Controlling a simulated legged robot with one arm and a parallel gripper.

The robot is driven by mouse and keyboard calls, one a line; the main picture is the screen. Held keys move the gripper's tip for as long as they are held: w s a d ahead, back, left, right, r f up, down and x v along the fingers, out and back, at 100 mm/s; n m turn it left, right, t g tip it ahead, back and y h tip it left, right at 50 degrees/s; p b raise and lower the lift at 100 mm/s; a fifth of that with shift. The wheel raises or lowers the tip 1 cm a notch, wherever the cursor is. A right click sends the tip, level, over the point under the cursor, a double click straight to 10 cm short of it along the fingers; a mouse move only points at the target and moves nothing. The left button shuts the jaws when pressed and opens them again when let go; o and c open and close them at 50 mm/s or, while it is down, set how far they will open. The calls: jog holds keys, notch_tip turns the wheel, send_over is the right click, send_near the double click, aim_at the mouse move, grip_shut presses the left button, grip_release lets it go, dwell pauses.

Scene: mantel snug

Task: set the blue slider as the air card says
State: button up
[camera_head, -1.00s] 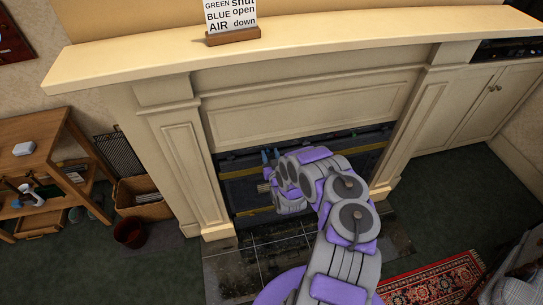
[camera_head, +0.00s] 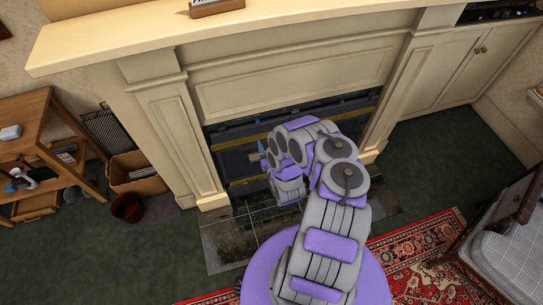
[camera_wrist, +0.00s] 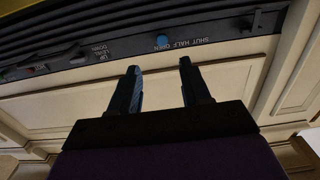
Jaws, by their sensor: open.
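The blue slider (camera_wrist: 161,41) is a small round blue knob on a dark panel (camera_wrist: 120,46) in the wrist view. The words shut, half and open are printed upside down beside it; it sits at the left end of that lettering. My gripper (camera_wrist: 160,66) is open and empty, its two dark fingers pointing at the panel, with the knob ahead of the gap. Contact is not visible. In the head view my gripper (camera_head: 262,150) is in front of the fireplace opening, partly hidden by my arm. The air card (camera_head: 216,5) shows only its lower edge on the mantel.
Left of the blue slider, another label with level, up and down and a small red part (camera_wrist: 30,70) show on the panel. The mantel shelf (camera_head: 150,38) overhangs the opening.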

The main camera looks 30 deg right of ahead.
jog(key=p+v, duration=0.1)
jog(key=v, duration=0.5)
jog(key=shift+s, duration=0.2)
dwell(0.4)
jog(key=shift+d, duration=0.1)
dwell(0.4)
